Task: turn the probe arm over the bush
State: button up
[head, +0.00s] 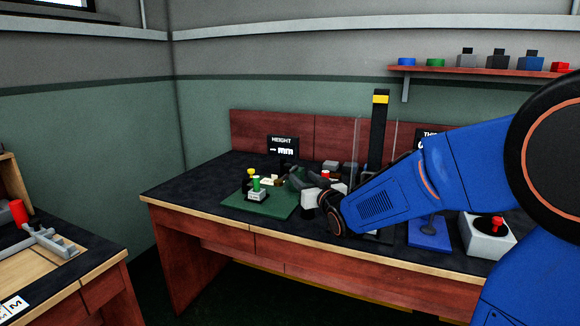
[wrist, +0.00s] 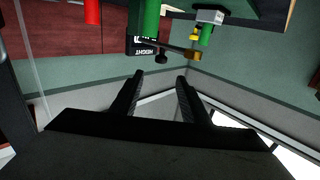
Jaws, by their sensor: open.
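My gripper (head: 297,180) reaches left over the green mat (head: 236,203) on the dark-topped bench. In the wrist view its two black fingers (wrist: 159,80) stand apart with nothing between them. Beyond the fingertips, a thin bar, likely the probe arm (wrist: 176,47), runs sideways from near a green post (wrist: 146,20) to a brass-coloured end. A black knob (wrist: 162,57) is beside it. A grey block with a green peg (head: 257,191) stands on the mat. I cannot tell the bush for certain among the small parts, partly hidden by my gripper.
A height display (head: 283,146) stands behind the mat. A black column with a yellow band (head: 380,110) and clear panels rises behind my arm. A grey box with a red knob (head: 490,232) is at the right. A second bench (head: 85,262) is at the left, with floor between.

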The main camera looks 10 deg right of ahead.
aim_at(289, 166)
jog(key=w, duration=0.4)
jog(key=w+a, duration=0.1)
jog(key=w, duration=0.4)
jog(key=w+a, duration=0.1)
jog(key=w, duration=0.3)
jog(key=shift+w+a, duration=0.15)
jog(key=shift+w, duration=0.2)
grip_shut()
